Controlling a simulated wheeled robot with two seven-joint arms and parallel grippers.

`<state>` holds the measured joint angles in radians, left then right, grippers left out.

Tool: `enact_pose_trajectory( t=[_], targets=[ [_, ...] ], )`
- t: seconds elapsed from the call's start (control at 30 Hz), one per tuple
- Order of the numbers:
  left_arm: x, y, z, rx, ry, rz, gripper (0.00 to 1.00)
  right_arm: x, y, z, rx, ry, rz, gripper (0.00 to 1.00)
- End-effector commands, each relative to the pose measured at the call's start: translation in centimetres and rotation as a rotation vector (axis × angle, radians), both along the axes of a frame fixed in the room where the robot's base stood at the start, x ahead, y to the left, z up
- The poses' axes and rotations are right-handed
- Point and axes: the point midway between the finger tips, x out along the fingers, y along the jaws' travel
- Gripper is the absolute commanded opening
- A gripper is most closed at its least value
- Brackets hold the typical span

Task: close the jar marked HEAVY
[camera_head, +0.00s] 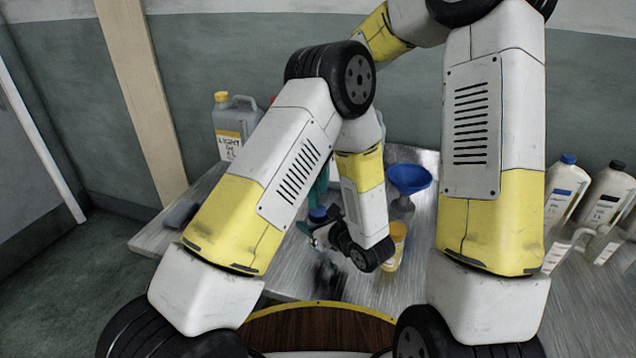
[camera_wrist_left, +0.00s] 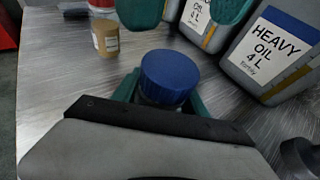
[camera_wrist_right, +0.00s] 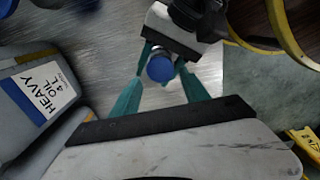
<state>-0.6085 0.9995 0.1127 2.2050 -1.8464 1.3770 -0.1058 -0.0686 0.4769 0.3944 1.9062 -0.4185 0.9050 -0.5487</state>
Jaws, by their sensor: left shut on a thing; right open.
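My left gripper (camera_wrist_left: 165,92) is shut on a small jar (camera_wrist_left: 158,103) with a blue lid (camera_wrist_left: 170,72). The blue lid also shows in the head view (camera_head: 317,214) and the right wrist view (camera_wrist_right: 160,69). Most of the jar's body is hidden by my left gripper, and no label on it shows. My right gripper (camera_wrist_right: 164,60) is open; its teal fingers point towards the lid, one on each side in its own view. Whether they touch it I cannot tell. In the head view the right fingers (camera_head: 319,188) show just above the lid, partly behind my arm.
A large HEAVY OIL canister (camera_wrist_left: 272,50) stands near the jar. A LIGHT canister (camera_head: 229,125) is at the back left; more bottles (camera_head: 600,195) stand far right. The table's left part is mostly clear.

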Motion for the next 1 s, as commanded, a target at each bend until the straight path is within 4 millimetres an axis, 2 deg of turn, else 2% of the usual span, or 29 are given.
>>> enact_pose_trajectory(
  t=[0.1,0.3,0.47,0.73,1.0],
  targets=[
    [0.0,0.0,0.0,0.0,0.0,0.0,0.0,-0.1,0.0,-2.1,-0.001,0.003,0.0,0.53],
    [0.0,0.0,0.0,0.0,0.0,0.0,0.0,0.0,0.0,-4.5,-0.001,0.001,0.0,0.53],
    [0.0,0.0,0.0,0.0,0.0,0.0,0.0,0.0,0.0,-5.3,0.0,0.0,-0.001,0.53],
    [0.0,0.0,0.0,0.0,0.0,0.0,0.0,0.0,0.0,-5.4,0.0,0.0,-0.001,0.53],
    [0.0,0.0,0.0,0.0,0.0,0.0,0.0,0.0,0.0,-5.4,0.0,0.0,-0.001,0.0]
  ],
)
